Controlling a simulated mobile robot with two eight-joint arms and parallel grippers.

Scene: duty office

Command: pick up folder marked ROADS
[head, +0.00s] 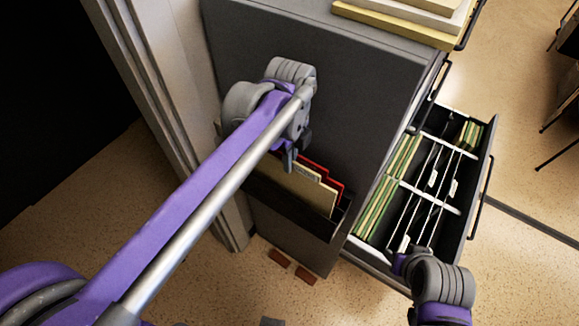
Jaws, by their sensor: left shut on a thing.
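A pocket (290,205) on the side of the grey cabinet holds a tan folder (305,192) in front and red folders (328,180) behind it. A small tab shows on the tan folder's top edge, but I cannot read any marking, so I cannot tell which one is ROADS. My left gripper (290,158) points down at the folders' top edge and is shut on a folder, seemingly the tan one. Its own wrist hides part of the grip. My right gripper (402,262) is at the drawer's near corner; its jaws are too hidden to read.
An open drawer (483,185) with green and hanging files juts out to the right of the cabinet (300,70). Stacked folders (405,22) lie on the cabinet top. A door frame (165,90) stands close on the left.

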